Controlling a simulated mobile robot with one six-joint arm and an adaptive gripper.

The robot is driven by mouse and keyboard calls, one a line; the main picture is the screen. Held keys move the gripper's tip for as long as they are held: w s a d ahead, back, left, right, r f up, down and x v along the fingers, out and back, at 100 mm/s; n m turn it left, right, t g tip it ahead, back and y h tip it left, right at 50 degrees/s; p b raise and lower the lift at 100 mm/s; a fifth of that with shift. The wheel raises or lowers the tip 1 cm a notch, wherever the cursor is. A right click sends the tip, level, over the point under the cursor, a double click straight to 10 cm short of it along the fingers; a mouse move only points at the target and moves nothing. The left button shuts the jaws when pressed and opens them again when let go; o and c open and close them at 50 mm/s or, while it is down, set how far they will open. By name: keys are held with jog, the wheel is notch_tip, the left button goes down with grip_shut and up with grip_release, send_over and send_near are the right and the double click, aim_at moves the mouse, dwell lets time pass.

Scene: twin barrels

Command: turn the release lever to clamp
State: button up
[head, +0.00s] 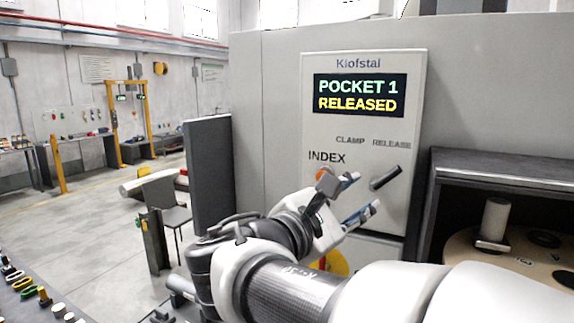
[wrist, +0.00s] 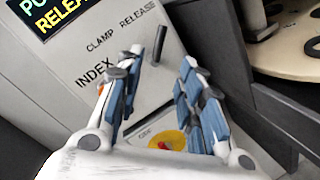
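The release lever (head: 386,177) is a short dark bar on the light control panel (head: 362,120), below the words CLAMP and RELEASE. It slants up and right, toward RELEASE. The lever also shows in the wrist view (wrist: 159,45), just beyond the fingertips. The display (head: 360,94) reads "POCKET 1 RELEASED". My gripper (head: 356,196) is open and empty, left of and slightly below the lever in the head view. In the wrist view my gripper (wrist: 160,68) has its blue-padded fingers apart, with the lever's line between them. No contact with the lever is visible.
An orange button (head: 324,174) sits under INDEX, partly behind my gripper. A yellow disc with a red centre (wrist: 167,143) is lower on the machine. At right, a dark-framed opening holds a round tan plate (head: 530,262) with a grey post (head: 494,220).

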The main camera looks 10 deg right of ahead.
aim_at(389, 177)
jog(key=x, duration=1.6)
jog(key=shift+w+d+p, duration=0.2)
jog(key=shift+d+p, duration=0.05)
jog(key=shift+p, duration=0.15)
grip_shut()
